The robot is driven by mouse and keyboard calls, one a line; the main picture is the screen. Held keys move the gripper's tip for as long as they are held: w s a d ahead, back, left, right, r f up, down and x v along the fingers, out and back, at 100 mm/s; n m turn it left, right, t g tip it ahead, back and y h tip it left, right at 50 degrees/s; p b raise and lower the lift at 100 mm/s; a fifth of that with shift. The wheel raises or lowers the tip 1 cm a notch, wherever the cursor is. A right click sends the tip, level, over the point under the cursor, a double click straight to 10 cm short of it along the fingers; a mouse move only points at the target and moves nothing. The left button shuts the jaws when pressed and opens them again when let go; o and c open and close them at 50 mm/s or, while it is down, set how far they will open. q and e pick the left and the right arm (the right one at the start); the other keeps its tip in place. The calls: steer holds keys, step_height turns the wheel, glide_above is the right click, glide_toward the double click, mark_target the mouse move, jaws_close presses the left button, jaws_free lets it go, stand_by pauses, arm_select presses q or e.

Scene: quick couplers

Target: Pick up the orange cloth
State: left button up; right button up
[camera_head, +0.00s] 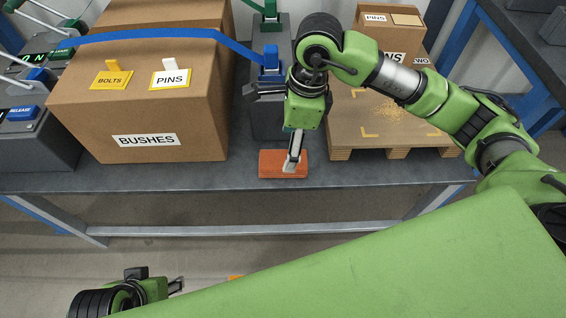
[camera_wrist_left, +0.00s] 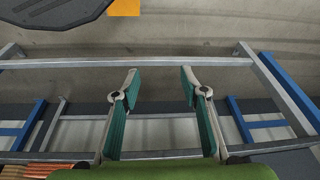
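The orange cloth (camera_head: 268,168) lies folded flat at the front edge of the grey table, between the large cardboard box and the pallet. My right gripper (camera_head: 291,163) points down over the middle of the cloth, its fingertips at or just above the surface. Its fingers are seen edge-on, so I cannot tell whether they are open or shut on cloth. My left gripper (camera_head: 177,286) is low at the bottom left, away from the table. In the left wrist view my left gripper (camera_wrist_left: 159,72) is open with nothing between its fingers.
The cardboard box (camera_head: 200,115) marked BUSHES stands left of the cloth. A pallet (camera_head: 345,140) with smaller boxes stands right. A blue strap (camera_head: 150,34) crosses above the box. The grey table (camera_head: 120,180) has a narrow clear front strip.

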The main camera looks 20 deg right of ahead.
mark_target(284, 160)
steer(key=shift+w+a+f, duration=0.1)
steer(key=shift+a+f, duration=0.1)
steer(key=shift+f, duration=1.05)
steer(key=shift+w+a+f+b, duration=0.15)
steer(key=shift+f+b, duration=0.1)
steer(key=shift+f, duration=0.3)
steer(key=shift+w+d+f+b, duration=0.1)
steer(key=shift+f+b, duration=0.1)
steer(key=shift+f, duration=0.3)
steer(key=f, duration=0.2)
steer(key=shift+w+a+f, duration=0.2)
steer(key=shift+a+f, duration=0.05)
steer(key=shift+f, duration=0.15)
arm_select(q)
steer(key=w+t, duration=0.1)
steer(key=w, duration=0.1)
steer(key=w+d+t, duration=0.1)
steer(key=w, duration=0.1)
steer(key=shift+w+d+r, duration=0.1)
steer(key=shift+w, duration=0.1)
arm_select(e)
steer(key=c, duration=1.2)
